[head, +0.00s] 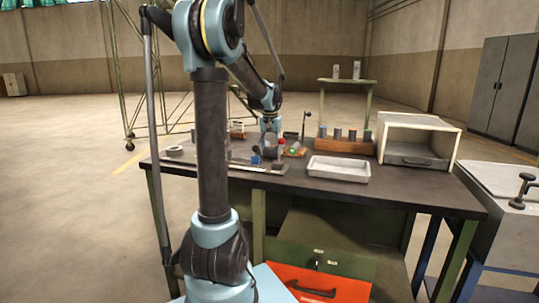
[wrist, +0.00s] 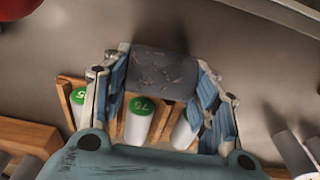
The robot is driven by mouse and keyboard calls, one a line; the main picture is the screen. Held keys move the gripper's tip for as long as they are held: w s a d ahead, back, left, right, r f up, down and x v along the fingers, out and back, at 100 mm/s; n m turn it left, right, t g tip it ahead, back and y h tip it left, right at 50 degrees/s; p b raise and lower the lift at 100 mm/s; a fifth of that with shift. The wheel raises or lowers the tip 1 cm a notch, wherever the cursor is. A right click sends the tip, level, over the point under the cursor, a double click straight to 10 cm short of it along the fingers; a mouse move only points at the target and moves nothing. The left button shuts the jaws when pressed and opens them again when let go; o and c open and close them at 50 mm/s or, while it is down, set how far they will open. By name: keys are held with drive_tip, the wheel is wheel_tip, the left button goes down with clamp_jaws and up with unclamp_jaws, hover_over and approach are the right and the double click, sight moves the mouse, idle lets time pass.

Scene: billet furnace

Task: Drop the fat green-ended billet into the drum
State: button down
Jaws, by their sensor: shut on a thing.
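My gripper (wrist: 162,85) is shut on a dark grey, scuffed billet (wrist: 160,72), held crosswise between its two blue-padded fingers. The billet's ends are hidden by the fingers, so I cannot tell their colour. In the head view my gripper (head: 271,143) is above the back middle of the workbench, too small there to show its grip clearly. Beneath it in the wrist view are white cylinders with green ends, one in the middle (wrist: 139,116) and one at the left (wrist: 79,99), in a wooden rack (wrist: 65,92). I cannot pick out the drum with certainty.
A white tray (head: 339,169) lies on the dark workbench (head: 400,190), right of my gripper. Behind it a wooden rack (head: 345,145) holds grey cylinders. A white open-fronted box (head: 421,126) stands at the right. A red round thing (wrist: 14,8) is at the wrist view's upper left.

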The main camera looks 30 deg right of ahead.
wheel_tip(320, 180, up, 18)
idle(0.7)
drive_tip(key=shift+a, duration=0.1)
